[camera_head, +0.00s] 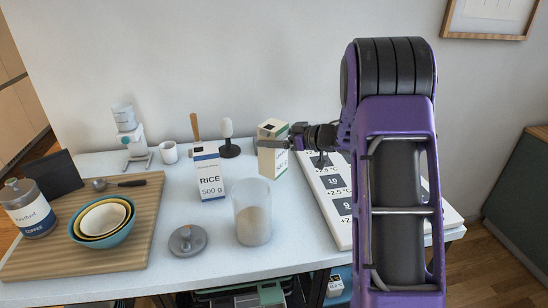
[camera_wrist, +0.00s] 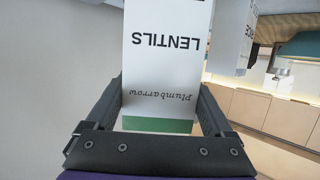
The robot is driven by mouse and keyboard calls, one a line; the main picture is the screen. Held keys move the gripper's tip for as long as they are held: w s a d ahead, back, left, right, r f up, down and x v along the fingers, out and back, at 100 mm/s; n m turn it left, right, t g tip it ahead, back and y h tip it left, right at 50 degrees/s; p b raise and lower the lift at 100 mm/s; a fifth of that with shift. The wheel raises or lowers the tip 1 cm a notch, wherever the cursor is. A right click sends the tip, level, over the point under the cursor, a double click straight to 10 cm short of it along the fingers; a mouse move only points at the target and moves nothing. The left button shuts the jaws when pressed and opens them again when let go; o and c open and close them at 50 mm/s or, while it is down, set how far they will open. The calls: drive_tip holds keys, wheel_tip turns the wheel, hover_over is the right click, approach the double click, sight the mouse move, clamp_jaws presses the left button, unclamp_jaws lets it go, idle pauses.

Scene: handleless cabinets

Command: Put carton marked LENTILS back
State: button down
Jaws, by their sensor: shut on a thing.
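The LENTILS carton (camera_wrist: 166,65) is white with a green band and fills the middle of the wrist view, its lettering upside down there. My gripper (camera_wrist: 161,92) is shut on it, one dark finger along each side.
A RICE carton (camera_head: 209,178) stands just left of it, with a clear canister (camera_head: 252,212) in front and a grey lid (camera_head: 187,240) nearby. A white numbered board (camera_head: 334,190) lies to the right. A wooden board (camera_head: 140,215) holds bowls (camera_head: 103,222) and a coffee jar (camera_head: 30,210).

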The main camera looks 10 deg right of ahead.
drive_tip(key=shift+f, duration=2.2)
drive_tip(key=shift+f, duration=0.15)
unclamp_jaws()
drive_tip(key=shift+r, duration=0.2)
drive_tip(key=v, duration=1.2)
drive_tip(key=shift+w+f, duration=0.1)
